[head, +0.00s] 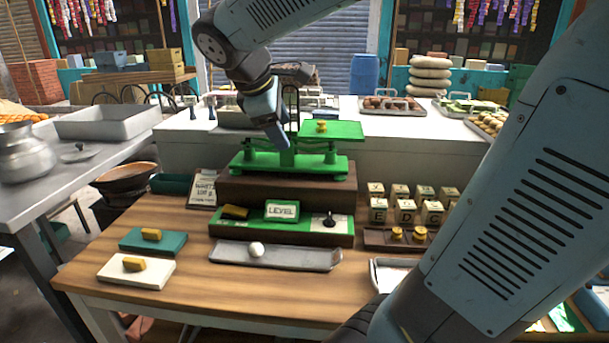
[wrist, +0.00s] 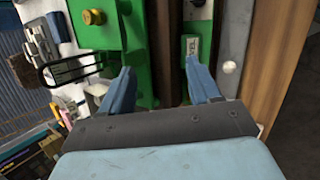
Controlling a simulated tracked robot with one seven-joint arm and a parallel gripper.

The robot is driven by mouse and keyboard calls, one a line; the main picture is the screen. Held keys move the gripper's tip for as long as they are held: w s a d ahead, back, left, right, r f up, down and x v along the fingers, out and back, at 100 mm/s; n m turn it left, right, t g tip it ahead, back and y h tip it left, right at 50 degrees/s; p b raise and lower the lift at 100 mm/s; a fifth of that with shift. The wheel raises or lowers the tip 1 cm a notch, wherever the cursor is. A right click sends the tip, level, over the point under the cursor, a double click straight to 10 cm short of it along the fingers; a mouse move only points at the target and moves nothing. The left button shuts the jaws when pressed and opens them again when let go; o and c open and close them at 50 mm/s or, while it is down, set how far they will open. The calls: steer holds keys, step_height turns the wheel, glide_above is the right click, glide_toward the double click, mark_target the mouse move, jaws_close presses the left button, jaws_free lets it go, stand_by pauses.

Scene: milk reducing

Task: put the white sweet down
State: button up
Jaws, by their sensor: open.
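The white sweet (head: 256,249) is a small round ball resting on the long grey tray (head: 300,260) at the front of the wooden table. It also shows in the wrist view (wrist: 229,67), to the right of my fingers, apart from them. My gripper (head: 276,137) is open and empty, above the green balance scale (head: 270,167). In the wrist view my gripper (wrist: 158,70) has its two blue fingers spread wide. The scale's right pan (head: 350,130) holds a brass weight (head: 321,126). The left pan is not clearly visible behind my gripper.
A green panel with a LEVEL sign (head: 282,210) lies between scale and tray. Yellow blocks sit on a teal slab (head: 165,246) and a white slab (head: 118,273) at left. Lettered cubes (head: 406,212) stand at right. Bare wood lies in front of the tray.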

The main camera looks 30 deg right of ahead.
steer(key=s+f+m+t+y, duration=0.2)
steer(key=s+f+m+y, duration=0.3)
steer(key=s+m, duration=0.7)
steer(key=shift+s+a+f+y, duration=0.2)
steer(key=shift+s+a+y, duration=0.1)
steer(key=shift+s+a, duration=0.05)
steer(key=shift+s, duration=0.1)
stand_by(2.5)
